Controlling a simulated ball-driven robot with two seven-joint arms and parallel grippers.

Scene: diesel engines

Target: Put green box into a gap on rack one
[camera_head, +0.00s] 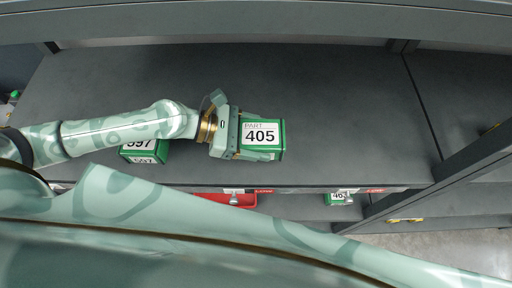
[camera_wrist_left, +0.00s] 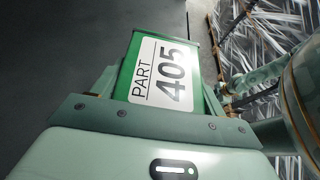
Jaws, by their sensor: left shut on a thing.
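The green box (camera_head: 262,135) has a white label reading PART 405. My left gripper (camera_head: 248,137) is shut on it, with the box between its fingers, above or at the front part of a dark grey rack shelf (camera_head: 320,90). I cannot tell whether the box touches the shelf. In the left wrist view the same green box (camera_wrist_left: 160,72) fills the space between the fingers of the left gripper (camera_wrist_left: 158,95), label facing the camera. My right gripper is not in view.
Another green box (camera_head: 145,151), labelled 597, stands on the shelf left of my gripper, partly behind my arm. A lower level holds a red bin (camera_head: 232,199) and a green box labelled 463 (camera_head: 339,199). A dark upright (camera_head: 440,180) stands at right. The shelf's back and right are clear.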

